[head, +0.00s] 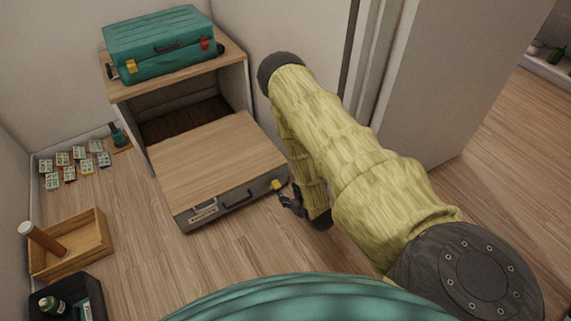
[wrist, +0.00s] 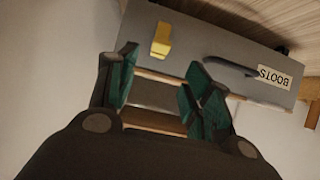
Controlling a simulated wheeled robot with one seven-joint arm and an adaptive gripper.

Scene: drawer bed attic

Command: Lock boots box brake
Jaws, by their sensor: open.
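The boots box (head: 215,160) is a grey box with a wooden top, standing out from under the wooden shelf unit. A BOOTS label (wrist: 274,76) and a dark handle (wrist: 229,66) are on its front, upside down in the wrist view. The yellow brake tab (head: 277,185) sits at the right end of the front in the head view; it also shows in the wrist view (wrist: 161,40). My gripper (head: 290,200) is open and empty, just right of the tab. In the wrist view its teal fingers (wrist: 162,64) are apart, with the tab beyond their tips, not between them.
A teal suitcase (head: 165,50) lies on the shelf unit (head: 238,57). Domino-like tiles (head: 62,158), a wooden tray (head: 95,222) and a dark bin (head: 93,284) are on the left. A white wall edge (head: 430,90) stands behind my arm. Floor before the box is clear.

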